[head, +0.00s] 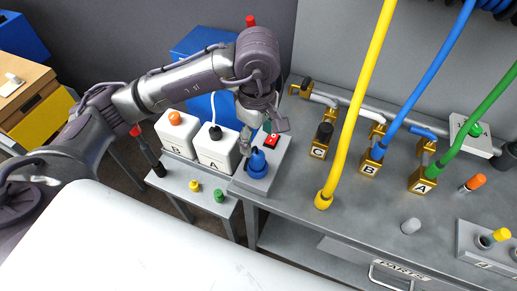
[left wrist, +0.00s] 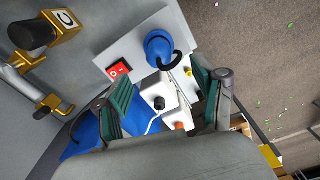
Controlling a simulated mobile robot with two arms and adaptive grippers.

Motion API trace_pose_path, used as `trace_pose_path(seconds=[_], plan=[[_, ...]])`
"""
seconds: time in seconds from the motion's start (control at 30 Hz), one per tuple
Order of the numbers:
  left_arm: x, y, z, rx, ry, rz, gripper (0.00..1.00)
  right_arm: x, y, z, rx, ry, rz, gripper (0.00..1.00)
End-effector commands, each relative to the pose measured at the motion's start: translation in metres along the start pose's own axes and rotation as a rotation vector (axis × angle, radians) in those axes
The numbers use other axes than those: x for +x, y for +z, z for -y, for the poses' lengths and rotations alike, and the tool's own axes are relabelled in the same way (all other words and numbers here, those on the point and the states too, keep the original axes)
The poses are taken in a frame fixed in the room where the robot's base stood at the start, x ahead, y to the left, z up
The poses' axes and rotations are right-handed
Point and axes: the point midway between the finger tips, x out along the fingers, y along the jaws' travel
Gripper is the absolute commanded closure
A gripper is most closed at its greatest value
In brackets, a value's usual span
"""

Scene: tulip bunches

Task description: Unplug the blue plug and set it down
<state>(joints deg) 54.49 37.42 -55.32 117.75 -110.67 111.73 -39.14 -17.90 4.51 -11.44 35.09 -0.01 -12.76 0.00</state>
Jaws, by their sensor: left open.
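The blue plug (head: 257,162) stands on a light grey socket box at the near left corner of the bench, beside a red switch (head: 271,141). It looks seated in the box; its prongs are hidden. My left gripper (head: 250,132) is just behind and above the plug, open and apparently empty. In the left wrist view the blue plug (left wrist: 158,46) lies beyond the spread teal-lined fingers (left wrist: 163,88), and the red switch (left wrist: 119,69) is left of it. The gap between fingers and plug is hard to judge. My right gripper is out of view.
White boxes A (head: 214,150) and B (head: 177,133) stand left of the plug on a small side table (head: 195,184), with small yellow and green pieces. A thick yellow hose (head: 352,110) rises to the right. The bench (head: 350,200) has bare room in front of the hose fittings.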

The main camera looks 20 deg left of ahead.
Motion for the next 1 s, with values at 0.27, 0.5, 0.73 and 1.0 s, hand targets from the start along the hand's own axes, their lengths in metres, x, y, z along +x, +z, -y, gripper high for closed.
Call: trace_pose_path(seconds=[0.27, 0.5, 0.73, 1.0], plan=[[0.054, 0.000, 0.001, -0.002, -0.005, 0.002, 0.31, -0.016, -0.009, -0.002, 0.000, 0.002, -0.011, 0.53], [0.088, 0.001, 0.001, -0.001, -0.002, 0.003, 0.31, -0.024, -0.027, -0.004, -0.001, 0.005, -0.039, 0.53], [0.100, 0.001, 0.000, 0.000, 0.000, 0.002, 0.31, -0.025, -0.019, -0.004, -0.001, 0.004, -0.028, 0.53], [0.100, 0.001, 0.000, 0.000, 0.001, 0.002, 0.39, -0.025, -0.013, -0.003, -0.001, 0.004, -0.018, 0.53]])
